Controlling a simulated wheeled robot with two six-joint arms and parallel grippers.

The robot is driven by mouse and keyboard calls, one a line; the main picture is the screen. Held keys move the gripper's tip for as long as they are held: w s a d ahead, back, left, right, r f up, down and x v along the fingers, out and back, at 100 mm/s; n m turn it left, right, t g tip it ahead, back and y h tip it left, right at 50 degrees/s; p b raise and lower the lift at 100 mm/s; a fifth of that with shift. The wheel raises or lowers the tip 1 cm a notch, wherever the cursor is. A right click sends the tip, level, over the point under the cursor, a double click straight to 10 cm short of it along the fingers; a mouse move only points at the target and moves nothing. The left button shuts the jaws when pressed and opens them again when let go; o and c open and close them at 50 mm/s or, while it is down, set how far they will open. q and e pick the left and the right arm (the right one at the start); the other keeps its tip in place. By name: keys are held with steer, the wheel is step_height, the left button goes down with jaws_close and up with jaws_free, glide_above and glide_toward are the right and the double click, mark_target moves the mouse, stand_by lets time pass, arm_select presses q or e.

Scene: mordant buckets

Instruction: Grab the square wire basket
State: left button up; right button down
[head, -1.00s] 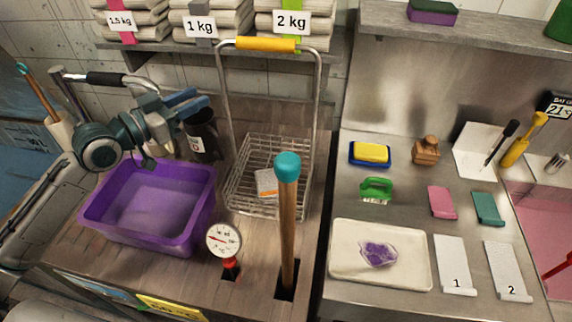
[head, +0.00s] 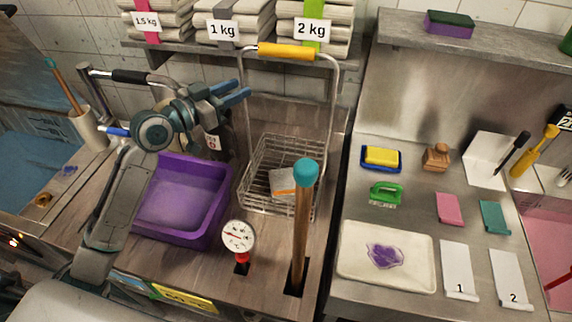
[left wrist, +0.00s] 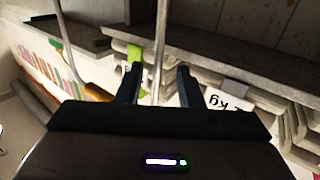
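The square wire basket (head: 262,190) stands on the wooden counter, right of the purple tub. Its tall wire handle rises to a yellow grip (head: 287,51) in front of the shelf. My left gripper (head: 242,91) is open at the left upright of this handle, below the grip. In the left wrist view, the upright (left wrist: 161,45) runs between the two spread fingers (left wrist: 158,73); I cannot tell whether they touch it. The yellow grip shows partly behind the left finger. A small pale item (head: 283,182) shows inside the basket. My right gripper is not in view.
The purple tub (head: 185,235) lies below my left arm. A teal-topped wooden stick (head: 303,215) and a dial gauge (head: 238,237) stand in front of the basket. Weight-labelled stacks (head: 222,30) sit on the shelf behind. A steel counter (head: 415,215) is to the right.

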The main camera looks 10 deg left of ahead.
arm_select(q)
steer(key=p+x, duration=0.2)
steer(key=x, duration=0.2)
steer(key=shift+w+d+f, duration=0.1)
steer(key=shift+w+d, duration=0.05)
steer(key=shift+d, duration=0.1)
jaws_close()
stand_by(1.3)
